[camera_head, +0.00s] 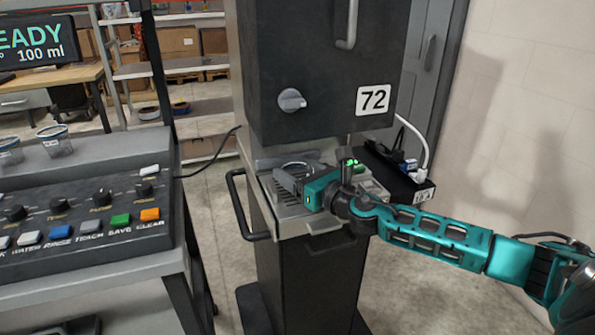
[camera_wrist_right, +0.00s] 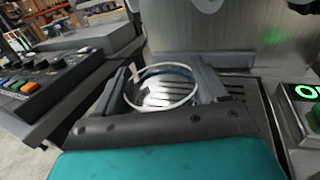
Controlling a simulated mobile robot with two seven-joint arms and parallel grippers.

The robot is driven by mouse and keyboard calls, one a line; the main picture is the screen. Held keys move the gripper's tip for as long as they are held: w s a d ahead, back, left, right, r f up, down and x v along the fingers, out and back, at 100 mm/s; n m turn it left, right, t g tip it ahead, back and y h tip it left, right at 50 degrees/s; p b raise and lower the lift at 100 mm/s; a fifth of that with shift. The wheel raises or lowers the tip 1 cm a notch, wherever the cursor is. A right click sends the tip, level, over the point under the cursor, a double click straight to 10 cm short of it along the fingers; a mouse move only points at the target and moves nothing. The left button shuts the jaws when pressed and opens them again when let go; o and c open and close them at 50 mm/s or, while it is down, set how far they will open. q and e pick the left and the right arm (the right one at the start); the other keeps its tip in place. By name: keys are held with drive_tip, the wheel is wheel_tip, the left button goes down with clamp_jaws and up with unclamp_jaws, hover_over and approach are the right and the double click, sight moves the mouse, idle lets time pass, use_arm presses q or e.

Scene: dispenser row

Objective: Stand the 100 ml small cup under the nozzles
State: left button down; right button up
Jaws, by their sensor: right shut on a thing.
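A clear small cup with a pale round rim (camera_wrist_right: 163,108) is between the fingers of my right gripper (camera_wrist_right: 161,76), which is shut on it. In the head view the right gripper (camera_head: 288,178) reaches in from the right over the slotted drip tray (camera_head: 318,222) below the dark dispenser housing (camera_head: 320,70). Only part of the cup's rim shows there, behind the fingers. I cannot tell whether the cup's base touches the tray. The nozzles are not clearly visible. My left gripper is not in view.
A control console (camera_head: 90,215) with knobs and coloured buttons stands at the left; other clear cups (camera_head: 55,141) sit on its back ledge. A bent handle (camera_head: 243,205) sticks out left of the tray. A black box (camera_head: 400,180) with cables is at its right.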

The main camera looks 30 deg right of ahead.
drive_tip(key=shift+f+b, duration=0.3)
drive_tip(key=shift+f, duration=0.1)
drive_tip(key=o, duration=1.1)
drive_tip(key=shift+s+d, duration=0.1)
drive_tip(key=shift+s, duration=0.6)
drive_tip(key=s, duration=0.2)
drive_tip(key=s+b, duration=0.1)
drive_tip(key=s, duration=0.2)
drive_tip(key=s+d, duration=0.1)
drive_tip(key=s, duration=0.2)
drive_tip(key=shift+s, duration=0.25)
drive_tip(key=s, duration=0.3)
drive_tip(key=shift+d, duration=0.15)
